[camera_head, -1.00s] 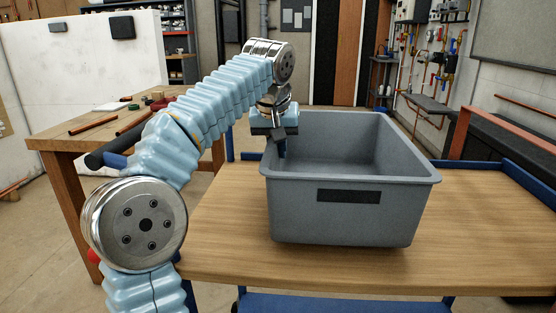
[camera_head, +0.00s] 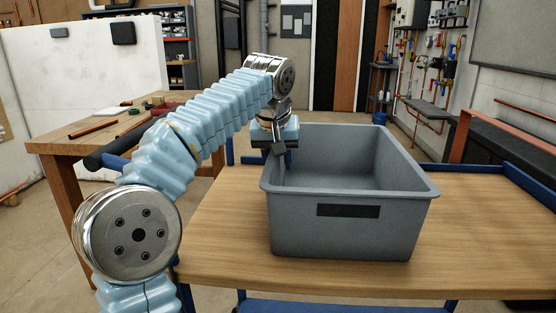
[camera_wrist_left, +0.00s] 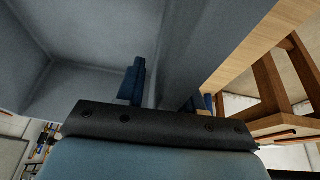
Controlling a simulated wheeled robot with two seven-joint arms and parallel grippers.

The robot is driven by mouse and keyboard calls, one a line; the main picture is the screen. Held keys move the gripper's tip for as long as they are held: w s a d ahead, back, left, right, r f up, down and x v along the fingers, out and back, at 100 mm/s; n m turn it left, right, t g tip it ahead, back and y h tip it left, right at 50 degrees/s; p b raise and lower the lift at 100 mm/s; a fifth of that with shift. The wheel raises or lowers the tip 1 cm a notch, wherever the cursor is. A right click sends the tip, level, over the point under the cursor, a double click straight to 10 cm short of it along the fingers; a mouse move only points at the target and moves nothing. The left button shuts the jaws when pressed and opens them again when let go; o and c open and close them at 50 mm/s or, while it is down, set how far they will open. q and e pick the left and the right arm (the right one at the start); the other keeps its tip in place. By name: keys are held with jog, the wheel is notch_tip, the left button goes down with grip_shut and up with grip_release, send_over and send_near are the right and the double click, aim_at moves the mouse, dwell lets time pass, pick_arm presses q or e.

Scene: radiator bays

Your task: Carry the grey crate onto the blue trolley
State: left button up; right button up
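The grey crate (camera_head: 390,230) is upright and empty, with a dark label plate on its near face. It is over the wooden top of the blue trolley (camera_head: 225,245); I cannot tell whether its base touches. My left gripper (camera_head: 284,150) is at the crate's left wall, fingers pointing down. In the left wrist view my left gripper (camera_wrist_left: 170,92) has one blue finger inside the crate and one outside, shut on the wall of the crate (camera_wrist_left: 95,35). My right gripper is not in view.
A wooden workbench (camera_head: 62,145) with pipes and tools stands behind on the left. The trolley's raised blue edge (camera_head: 530,184) runs along the right. The trolley top is clear left and right of the crate. Pipework (camera_head: 430,75) hangs on the back right wall.

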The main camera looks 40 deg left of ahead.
pick_arm(q)
jog(key=p+v, duration=0.3)
jog(key=v, duration=0.7)
jog(key=shift+w+r, duration=0.1)
jog(key=shift+r, duration=0.1)
jog(key=shift+v, duration=0.8)
jog(key=s+a, duration=0.4)
jog(key=s, duration=0.1)
jog(key=shift+s+a+b, duration=0.25)
jog(key=shift+s+b, duration=0.05)
jog(key=shift+b, duration=0.15)
